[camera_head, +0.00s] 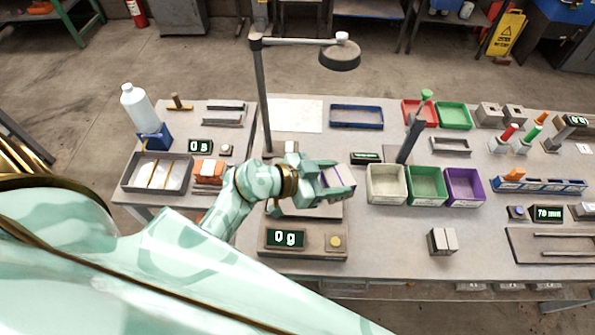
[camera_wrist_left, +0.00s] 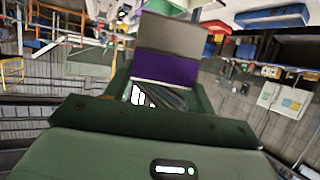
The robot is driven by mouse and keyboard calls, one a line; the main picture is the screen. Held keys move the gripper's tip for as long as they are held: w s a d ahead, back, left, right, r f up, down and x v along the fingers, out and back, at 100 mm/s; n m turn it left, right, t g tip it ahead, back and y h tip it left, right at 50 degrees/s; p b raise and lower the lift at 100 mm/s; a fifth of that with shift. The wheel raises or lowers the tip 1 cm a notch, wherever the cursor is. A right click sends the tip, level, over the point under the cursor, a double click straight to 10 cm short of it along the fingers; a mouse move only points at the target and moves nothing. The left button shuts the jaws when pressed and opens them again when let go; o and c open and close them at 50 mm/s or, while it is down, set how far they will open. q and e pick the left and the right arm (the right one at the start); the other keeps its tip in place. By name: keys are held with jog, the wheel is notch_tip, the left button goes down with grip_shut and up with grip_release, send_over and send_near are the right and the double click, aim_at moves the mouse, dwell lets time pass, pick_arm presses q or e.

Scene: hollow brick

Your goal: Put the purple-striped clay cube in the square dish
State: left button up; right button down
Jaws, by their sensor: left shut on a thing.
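The purple-striped clay cube shows in the left wrist view (camera_wrist_left: 167,68) as a block with a grey face above a purple band. In the head view a little of the cube (camera_head: 337,178) shows between the fingers of my left gripper (camera_head: 338,183). My left gripper is shut on it and holds it above the scale. A pale, flat square pan (camera_head: 300,211) lies below the gripper on the scale, partly hidden by my arm. I cannot tell for sure that this pan is the square dish. My right gripper is not in view.
The scale (camera_head: 303,242) reads 0 g. Cream (camera_head: 386,198), green (camera_head: 427,199) and purple (camera_head: 464,201) bins stand right of my gripper. A grey two-part block (camera_head: 442,241) sits in front of them. A lamp post (camera_head: 262,95) rises behind my arm.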

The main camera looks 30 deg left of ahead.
pick_arm(q)
jog(key=w+a+f+b, duration=0.1)
jog(key=a+f, duration=0.1)
jog(key=a, duration=0.1)
jog(key=w+a+f+b, duration=0.1)
jog(key=a+f, duration=0.2)
jog(key=w+a+f+b, duration=0.2)
jog(key=a+f, duration=0.1)
jog(key=shift+a+f, duration=0.1)
jog(key=shift+a, duration=0.2)
jog(key=f, duration=0.1)
jog(key=f+b, duration=0.1)
jog(key=f, duration=0.1)
jog(key=shift+w+a+f+b, duration=0.15)
jog(key=shift+a+f+b, duration=0.15)
jog(key=shift+b, duration=0.05)
jog(key=o, duration=1.1)
